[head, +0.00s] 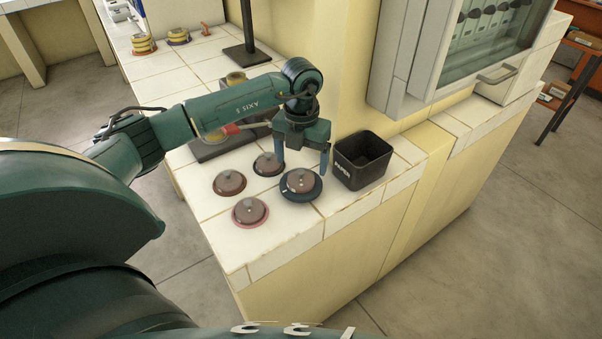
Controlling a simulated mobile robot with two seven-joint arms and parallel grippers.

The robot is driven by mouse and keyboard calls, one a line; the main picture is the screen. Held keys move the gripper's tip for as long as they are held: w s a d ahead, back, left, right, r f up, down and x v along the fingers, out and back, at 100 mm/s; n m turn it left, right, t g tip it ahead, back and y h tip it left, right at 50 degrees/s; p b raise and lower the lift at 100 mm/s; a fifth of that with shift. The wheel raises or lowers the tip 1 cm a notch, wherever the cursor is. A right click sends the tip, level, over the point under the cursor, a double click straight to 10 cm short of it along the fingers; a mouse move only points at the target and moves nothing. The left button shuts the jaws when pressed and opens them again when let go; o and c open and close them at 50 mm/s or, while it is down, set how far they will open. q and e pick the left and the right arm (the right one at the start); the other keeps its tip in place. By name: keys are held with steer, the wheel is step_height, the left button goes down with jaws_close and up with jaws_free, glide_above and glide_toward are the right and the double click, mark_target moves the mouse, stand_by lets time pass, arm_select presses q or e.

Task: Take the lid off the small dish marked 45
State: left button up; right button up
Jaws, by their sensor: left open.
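Several small lidded dishes stand on the white tiled counter (285,232). One with a dark blue base (301,184) is under my left gripper (302,168). The gripper points down, open, with one blue finger on each side of that dish's knobbed lid. I cannot tell whether the fingers touch it. A dark-based dish (268,164) stands just behind, a brownish dish (229,183) to the left, and a pink-based dish (250,211) nearest the front. All have lids on. The number 45 cannot be read on any dish. My right gripper is not in view.
A black open bin (362,160) with a white label stands close right of the gripper. A dark stand (247,50) and stacked yellow dishes (143,43) are behind. A glass-fronted cabinet (480,40) is at the upper right. The counter's front corner is bare.

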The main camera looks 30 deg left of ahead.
mark_target(301, 171)
arm_select(q)
steer(key=shift+s+f, duration=0.1)
steer(key=shift+f, duration=1.4)
steer(key=shift+c, duration=0.3)
steer(key=c, duration=1)
step_height(301, 171, up, 10)
steer(key=b, duration=0.1)
steer(key=s+d+f+n, duration=0.1)
steer(key=s+d+n, duration=0.2)
steer(key=n, duration=0.8)
steer(key=s+d+n, duration=0.3)
steer(key=d+n, duration=0.1)
steer(key=n, duration=0.7)
steer(key=s+d+f+n, duration=0.1)
steer(key=s+d+n, duration=0.3)
steer(key=n, duration=0.8)
steer(key=shift+s+f, duration=0.1)
steer(key=shift+f, duration=0.25)
